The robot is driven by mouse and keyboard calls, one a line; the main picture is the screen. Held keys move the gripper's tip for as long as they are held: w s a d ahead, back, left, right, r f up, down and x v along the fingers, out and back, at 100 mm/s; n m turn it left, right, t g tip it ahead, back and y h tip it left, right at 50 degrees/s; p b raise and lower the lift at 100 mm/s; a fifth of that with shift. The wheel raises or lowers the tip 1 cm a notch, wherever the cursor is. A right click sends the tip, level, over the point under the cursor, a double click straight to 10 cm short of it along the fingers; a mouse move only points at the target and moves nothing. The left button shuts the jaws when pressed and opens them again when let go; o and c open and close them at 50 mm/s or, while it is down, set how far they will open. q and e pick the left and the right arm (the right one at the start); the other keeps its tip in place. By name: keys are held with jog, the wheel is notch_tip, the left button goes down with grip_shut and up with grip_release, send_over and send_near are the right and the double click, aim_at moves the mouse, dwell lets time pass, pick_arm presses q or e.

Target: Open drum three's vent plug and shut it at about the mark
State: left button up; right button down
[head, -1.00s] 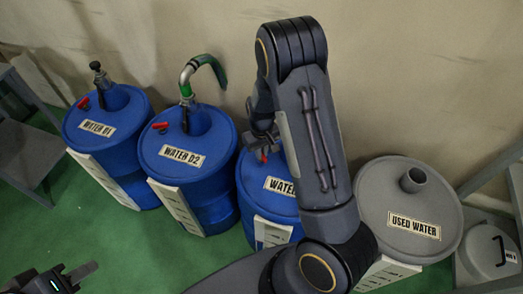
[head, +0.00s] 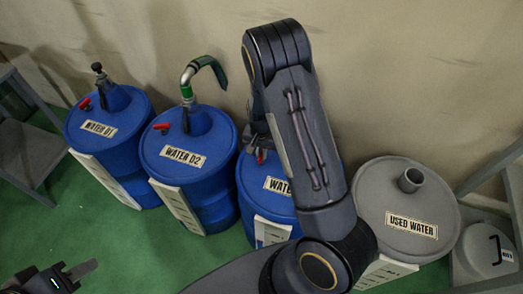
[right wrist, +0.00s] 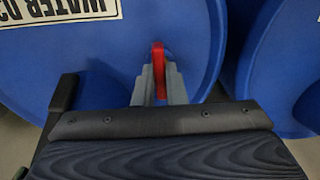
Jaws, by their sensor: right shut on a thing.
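Drum three is the blue drum (head: 247,184) third from the left, its label partly hidden behind my right arm. Its red vent plug (head: 262,157) shows at the drum's top, beside my right gripper (head: 257,146). In the right wrist view the red plug (right wrist: 158,68) stands upright between the two grey fingers of my right gripper (right wrist: 159,85), which is shut on it. The drum's blue top (right wrist: 195,30) and upside-down label fill the background. No mark or level is readable. My left gripper (head: 62,277) is low at the left, away from the drums; its finger gap is unclear.
Blue drums D1 (head: 115,145) and D2 (head: 195,150) stand to the left, each with a red plug and a pump or pipe. A grey used-water drum (head: 375,195) stands right of my right arm. Green floor (head: 110,235) is clear in front.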

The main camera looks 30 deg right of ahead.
aim_at(261, 154)
jog(key=shift+m, duration=0.5)
jog(key=c, duration=1.5)
grip_release()
notch_tip(261, 154, up, 8)
jog(key=shift+f+p, duration=0.1)
jog(key=shift+p, duration=0.55)
